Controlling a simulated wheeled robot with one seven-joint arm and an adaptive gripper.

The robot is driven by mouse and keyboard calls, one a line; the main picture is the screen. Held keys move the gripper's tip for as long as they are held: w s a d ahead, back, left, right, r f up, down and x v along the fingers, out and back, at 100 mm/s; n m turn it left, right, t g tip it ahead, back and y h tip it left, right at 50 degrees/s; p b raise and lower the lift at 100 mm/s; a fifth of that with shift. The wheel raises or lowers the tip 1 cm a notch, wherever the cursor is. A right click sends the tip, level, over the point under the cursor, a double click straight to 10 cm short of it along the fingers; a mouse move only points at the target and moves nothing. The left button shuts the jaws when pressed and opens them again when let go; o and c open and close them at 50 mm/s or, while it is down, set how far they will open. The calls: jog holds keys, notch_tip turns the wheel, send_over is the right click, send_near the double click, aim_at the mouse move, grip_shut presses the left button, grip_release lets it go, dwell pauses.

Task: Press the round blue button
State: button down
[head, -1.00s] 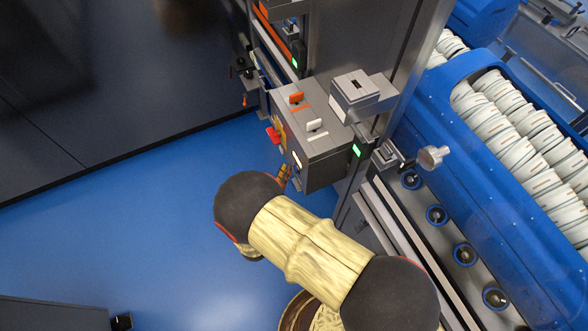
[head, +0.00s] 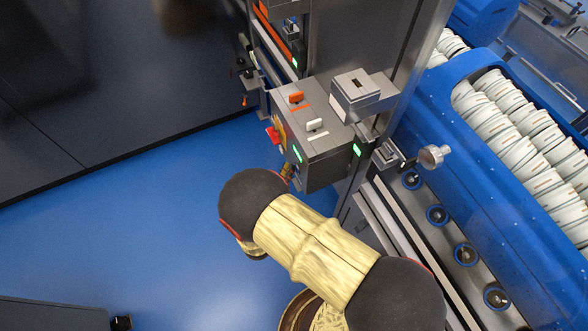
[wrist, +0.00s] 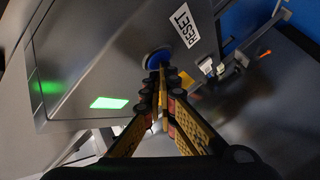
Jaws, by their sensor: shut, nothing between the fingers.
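The round blue button (wrist: 157,58) sits on the grey face of a control box, beside a white label reading RESET (wrist: 184,26) in the wrist view. My gripper (wrist: 163,70) is shut and empty. Its fingertips are at the button and cover part of it; whether they touch it I cannot tell for sure. In the head view the grey control box (head: 318,158) stands on the machine's post, and the blue button is hidden there. My gripper shows only as a small part beside the box (head: 287,171), mostly behind my arm.
A green lit indicator (wrist: 109,103) is on the same face. The box top carries an orange switch (head: 296,97) and a white switch (head: 315,124). A red knob (head: 273,135) sticks out at its left. A blue carrier of white tubs (head: 430,110) stands right. Blue floor is clear at left.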

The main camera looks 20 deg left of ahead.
jog(key=shift+s, duration=0.1)
jog(key=shift+s+a+b, duration=0.2)
jog(key=shift+a+b, duration=0.1)
jog(key=shift+a, duration=0.1)
jog(key=shift+s+a+b, duration=0.95)
jog(key=shift+s+a, duration=1)
jog(key=shift+a, duration=0.25)
